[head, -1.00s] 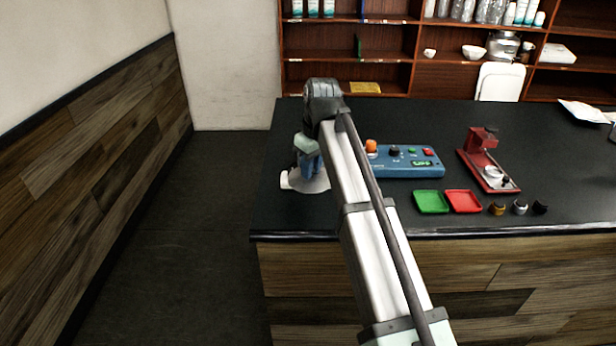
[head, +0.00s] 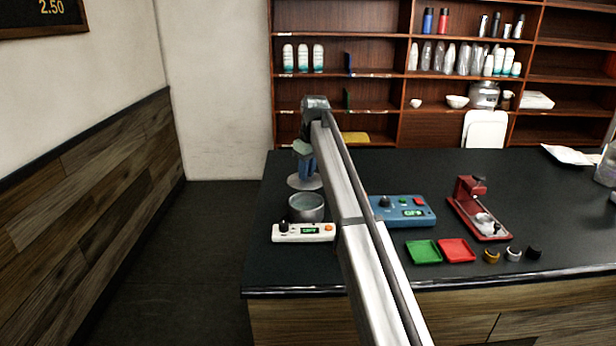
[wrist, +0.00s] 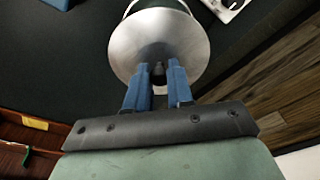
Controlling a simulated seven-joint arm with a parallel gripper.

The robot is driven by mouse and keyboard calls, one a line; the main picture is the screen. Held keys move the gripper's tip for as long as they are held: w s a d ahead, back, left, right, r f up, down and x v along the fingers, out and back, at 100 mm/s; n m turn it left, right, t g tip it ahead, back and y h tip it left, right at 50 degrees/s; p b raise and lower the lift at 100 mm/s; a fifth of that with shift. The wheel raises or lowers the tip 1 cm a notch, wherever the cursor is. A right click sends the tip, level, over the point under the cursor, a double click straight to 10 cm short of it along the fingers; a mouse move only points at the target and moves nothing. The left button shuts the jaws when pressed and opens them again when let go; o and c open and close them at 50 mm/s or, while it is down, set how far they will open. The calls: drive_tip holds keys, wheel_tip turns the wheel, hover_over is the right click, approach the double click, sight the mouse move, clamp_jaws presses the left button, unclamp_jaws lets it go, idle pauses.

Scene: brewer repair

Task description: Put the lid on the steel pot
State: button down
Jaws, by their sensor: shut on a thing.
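The steel pot (head: 306,209) stands upright on the left of the black counter, open at the top, just behind a white control unit (head: 303,233). My gripper (wrist: 158,74) is shut on the knob of the round, silvery lid (wrist: 140,42). In the head view the lid (head: 303,182) is tilted slightly and shows above and behind the pot, apart from its rim. In the wrist view the lid covers most of the pot, and only a strip of what looks like its rim shows at the top.
A blue control box (head: 402,211) and a red device (head: 478,209) stand to the right. Green (head: 423,252) and red (head: 458,250) trays and several small rings lie near the front edge. Shelves stand behind the counter (head: 380,166). My arm hides part of the counter.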

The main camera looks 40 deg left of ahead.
sight(308, 181)
drive_tip(key=shift+f, duration=0.1)
drive_tip(key=shift+f, duration=3.05)
drive_tip(key=shift+f, duration=0.15)
drive_tip(key=c, duration=0.9)
unclamp_jaws()
drive_tip(key=shift+o, duration=0.4)
drive_tip(key=o, duration=0.4)
